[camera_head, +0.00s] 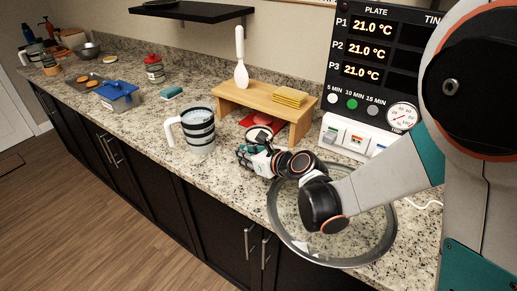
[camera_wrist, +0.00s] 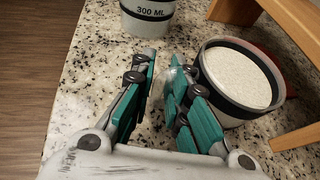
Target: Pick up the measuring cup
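A jug-like measuring cup (camera_head: 198,132) with dark bands and a white handle on its left stands upright on the counter in the head view. In the wrist view, the lower part of a white vessel marked "300 ML" (camera_wrist: 148,14), apparently this cup, shows at the top edge; its upper part is out of frame. My gripper (camera_head: 244,156) is low over the counter, to the right of and nearer than the cup. In the wrist view its teal fingers (camera_wrist: 163,75) are apart, with only bare counter between them.
A dark-banded round container of pale grains (camera_wrist: 238,78) sits close beside the right finger. A wooden stand (camera_head: 262,101) with a white spoon and yellow sponges is behind. A glass lid (camera_head: 283,226) lies below my arm. Counter left of the cup is fairly clear.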

